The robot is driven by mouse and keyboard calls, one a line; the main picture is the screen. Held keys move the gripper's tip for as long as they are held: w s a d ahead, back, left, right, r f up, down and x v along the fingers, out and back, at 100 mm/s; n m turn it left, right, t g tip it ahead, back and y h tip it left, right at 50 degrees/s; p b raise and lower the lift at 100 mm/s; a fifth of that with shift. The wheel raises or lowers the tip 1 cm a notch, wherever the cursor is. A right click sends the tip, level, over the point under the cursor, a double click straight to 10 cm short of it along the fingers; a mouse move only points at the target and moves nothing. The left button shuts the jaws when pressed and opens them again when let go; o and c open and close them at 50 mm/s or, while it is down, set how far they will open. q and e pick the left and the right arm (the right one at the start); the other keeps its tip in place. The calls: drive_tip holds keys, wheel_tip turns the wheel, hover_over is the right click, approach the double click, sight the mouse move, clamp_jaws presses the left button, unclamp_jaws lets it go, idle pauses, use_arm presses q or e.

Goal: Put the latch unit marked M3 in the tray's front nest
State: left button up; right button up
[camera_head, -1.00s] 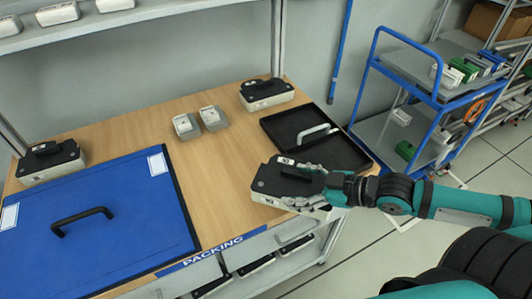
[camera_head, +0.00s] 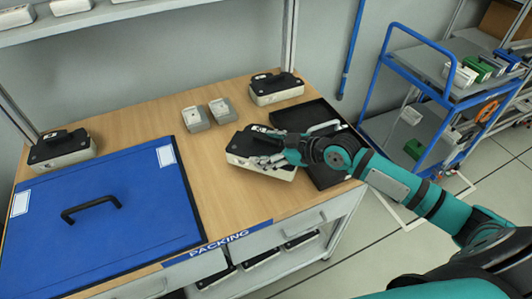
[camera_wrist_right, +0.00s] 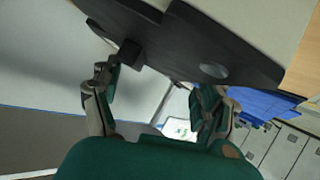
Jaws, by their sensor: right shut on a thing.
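My right gripper (camera_head: 286,150) is shut on a white unit with a black top (camera_head: 248,143), at or just above the table, left of the black tray. I cannot tell whether it touches the table. Its black top plate (camera_wrist_right: 185,35) shows close to the fingers in the right wrist view, with my right gripper (camera_wrist_right: 155,85) there too. The black tray (camera_head: 327,180) lies at the table's right edge, partly hidden by my arm; its nests cannot be made out. Similar black-topped units stand at the back (camera_head: 277,91) and left (camera_head: 62,150). No M3 mark is readable.
Two small grey-white blocks (camera_head: 195,119) (camera_head: 222,111) stand behind the held unit. A blue board with a black handle (camera_head: 130,230) covers the table's left front. A blue-framed trolley (camera_head: 410,75) stands right, beyond the table. The wooden tabletop (camera_head: 205,170) is clear in the middle.

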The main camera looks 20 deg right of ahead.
drive_tip(key=shift+w+a, duration=0.1)
drive_tip(key=shift+w, duration=0.15)
drive_tip(key=shift+f+p, duration=0.4)
drive_tip(key=shift+f, duration=1.35)
drive_tip(key=o, duration=1.6)
drive_tip(key=shift+s, duration=0.1)
drive_tip(key=shift+o, duration=0.2)
